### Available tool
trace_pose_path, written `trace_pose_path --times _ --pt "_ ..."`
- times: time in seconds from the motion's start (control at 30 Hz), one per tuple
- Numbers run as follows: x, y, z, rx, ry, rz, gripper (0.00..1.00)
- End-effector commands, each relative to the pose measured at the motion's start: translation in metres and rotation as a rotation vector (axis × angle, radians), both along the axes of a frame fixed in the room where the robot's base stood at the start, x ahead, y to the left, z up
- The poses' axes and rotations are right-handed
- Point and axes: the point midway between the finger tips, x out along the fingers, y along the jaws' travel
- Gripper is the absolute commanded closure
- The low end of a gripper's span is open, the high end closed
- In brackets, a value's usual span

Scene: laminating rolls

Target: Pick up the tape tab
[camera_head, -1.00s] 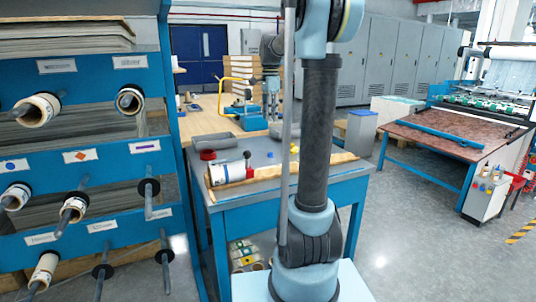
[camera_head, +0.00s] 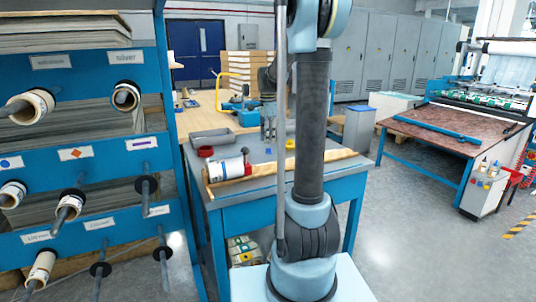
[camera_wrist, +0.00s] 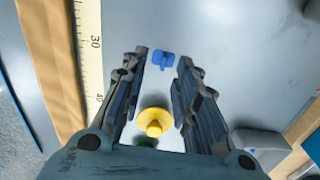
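A small blue tab-like piece (camera_wrist: 161,61) lies flat on the grey table top in the wrist view; I take it for the tape tab. My gripper (camera_wrist: 162,58) is open and empty, pointing down at the table, with the blue piece between or just beyond its fingertips. I cannot tell the height left between them. In the head view my gripper (camera_head: 268,138) is over the back of the table.
A wooden strip and a ruler (camera_wrist: 91,45) run along the left of the wrist view. A rack of rolls (camera_head: 90,155) stands at left.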

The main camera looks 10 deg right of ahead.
Motion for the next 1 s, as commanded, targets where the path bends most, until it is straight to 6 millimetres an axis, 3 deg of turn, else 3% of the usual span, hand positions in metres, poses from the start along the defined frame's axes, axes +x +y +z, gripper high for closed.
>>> trace_pose_path --times 0.17,0.5,0.8,1.0 --pt "0.003 -0.003 -0.01 0.0 0.0 -0.001 0.72" --pt "0.01 -0.009 -0.05 0.0 0.0 0.0 0.72" --pt "0.009 -0.009 -0.054 0.0 0.0 0.0 0.72" --pt "0.009 -0.009 -0.054 0.0 0.0 0.0 0.95"
